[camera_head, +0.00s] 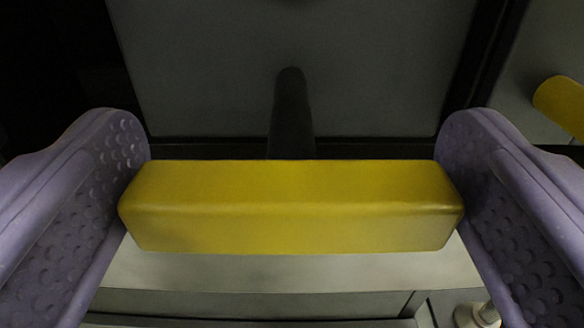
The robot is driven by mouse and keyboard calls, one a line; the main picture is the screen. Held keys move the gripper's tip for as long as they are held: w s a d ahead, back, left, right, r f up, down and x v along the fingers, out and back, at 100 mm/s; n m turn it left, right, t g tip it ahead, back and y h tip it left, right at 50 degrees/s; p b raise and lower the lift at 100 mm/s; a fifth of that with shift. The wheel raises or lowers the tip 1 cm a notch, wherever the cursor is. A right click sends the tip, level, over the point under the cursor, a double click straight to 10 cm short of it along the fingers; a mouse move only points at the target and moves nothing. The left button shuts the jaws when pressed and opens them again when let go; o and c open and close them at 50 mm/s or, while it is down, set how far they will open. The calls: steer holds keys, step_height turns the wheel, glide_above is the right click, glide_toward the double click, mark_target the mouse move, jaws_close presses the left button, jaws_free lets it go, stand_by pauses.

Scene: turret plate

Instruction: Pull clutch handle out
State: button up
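A yellow bar-shaped handle (290,205) lies across the middle of the view, with rounded edges. I take it for the clutch handle. A dark stem (291,112) stands behind its middle, in front of a grey panel. My gripper (292,210) has its two purple, dimpled fingers at the two ends of the bar, one on the left and one on the right. Both fingers appear to touch the bar's ends, so the bar fills the space between them. How hard they press cannot be seen.
A grey panel (380,60) with dark edges stands behind the handle. Another yellow part (562,105) shows at the right edge. A pale ledge (300,272) runs below the bar, and a small pale round fitting (478,314) is at lower right.

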steer(key=s+p, duration=0.2)
steer(key=s, duration=0.5)
steer(key=shift+s, duration=0.4)
steer(key=shift+d, duration=0.1)
